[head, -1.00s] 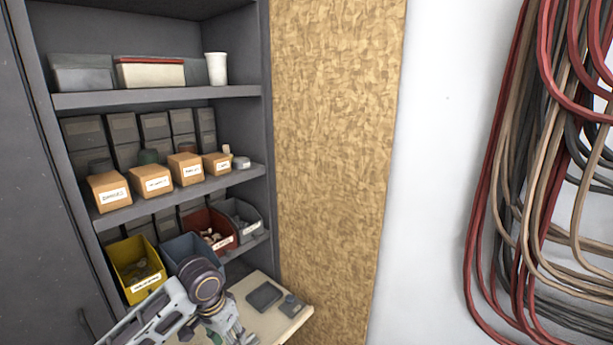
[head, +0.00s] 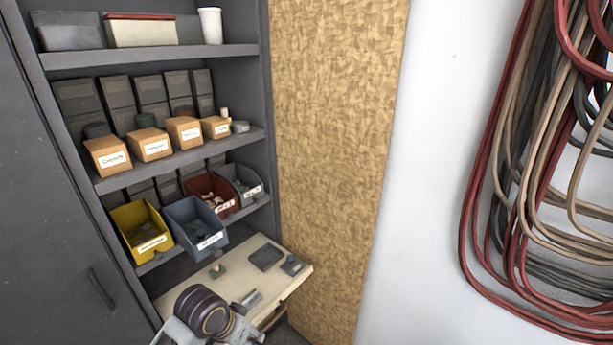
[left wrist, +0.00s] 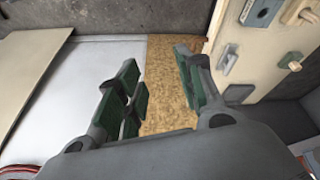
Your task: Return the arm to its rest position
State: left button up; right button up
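My left arm (head: 203,312) shows at the bottom of the head view, in front of the near edge of the pale worktop. Its gripper is not clearly visible there. In the left wrist view, my left gripper (left wrist: 157,68) has its two green-padded fingers spread apart, with nothing between them. A tan panel and a light surface show beyond the fingers. My right gripper is in neither view.
The pale worktop (head: 233,285) holds a few small grey items. Above it, grey shelves carry a yellow bin (head: 141,230), a blue bin (head: 195,226), a red bin (head: 211,196) and several labelled boxes. A chipboard panel (head: 335,150) stands right, beside hanging cables (head: 540,180).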

pick_arm(q)
jog(key=s+a+f+n+y, duration=0.2)
jog(key=s+a+f+n, duration=0.15)
jog(key=s+a, duration=0.55)
jog(key=s+d+f+m+b, duration=0.1)
jog(key=s+f, duration=0.1)
jog(key=f, duration=1.5)
jog(key=s+f, duration=0.2)
jog(key=f, duration=1.5)
jog(key=s+a+f+g, duration=0.1)
jog(key=s+f, duration=0.9)
jog(key=s, duration=0.1)
jog(key=s+a+f+g+b, duration=0.1)
jog(key=s+a+f, duration=0.1)
jog(key=s+f, duration=0.8)
jog(key=shift+s+a+f, duration=0.3)
jog(key=shift+s+f, duration=0.05)
jog(key=shift+s, duration=0.25)
